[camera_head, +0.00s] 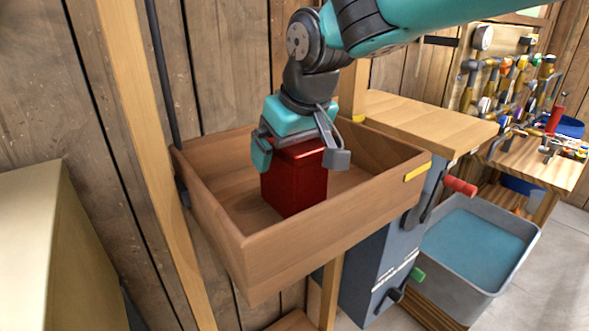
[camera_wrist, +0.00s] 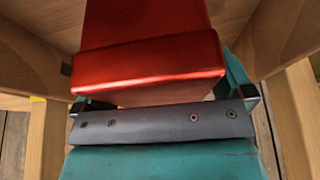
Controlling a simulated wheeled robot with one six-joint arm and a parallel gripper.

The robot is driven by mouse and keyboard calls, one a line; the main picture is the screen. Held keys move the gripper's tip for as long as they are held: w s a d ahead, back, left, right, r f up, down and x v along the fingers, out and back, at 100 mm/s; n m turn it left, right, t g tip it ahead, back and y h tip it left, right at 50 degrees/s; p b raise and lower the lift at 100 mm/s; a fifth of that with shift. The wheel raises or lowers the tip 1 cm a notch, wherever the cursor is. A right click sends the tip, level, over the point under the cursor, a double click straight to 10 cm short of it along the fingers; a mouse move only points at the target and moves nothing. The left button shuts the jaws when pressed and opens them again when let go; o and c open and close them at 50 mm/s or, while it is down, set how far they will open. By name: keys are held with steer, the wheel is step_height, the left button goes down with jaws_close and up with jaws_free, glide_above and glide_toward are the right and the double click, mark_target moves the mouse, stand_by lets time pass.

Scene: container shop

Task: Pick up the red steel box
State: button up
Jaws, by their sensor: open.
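The red steel box (camera_head: 295,181) stands upright inside a wooden tray (camera_head: 245,252), near its middle. My gripper (camera_head: 301,157) is above the box with its jaws open, one finger at the left of the box's top and the other at its right. I cannot tell whether the fingers touch the box. In the wrist view the red box (camera_wrist: 150,55) fills the upper middle, close to the gripper.
A wooden post (camera_head: 150,150) stands at the left of the tray. A wooden worktop (camera_head: 425,122) is at the right. A grey tub with blue liquid (camera_head: 475,245) sits below right. A bench with several tools (camera_head: 535,165) is at the far right. The tray walls surround the box.

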steer(key=shift+f, duration=0.25)
stand_by(0.4)
steer(key=shift+c, duration=0.5)
steer(key=c, duration=1.1)
steer(key=shift+c, duration=1.4)
steer(key=shift+r, duration=0.2)
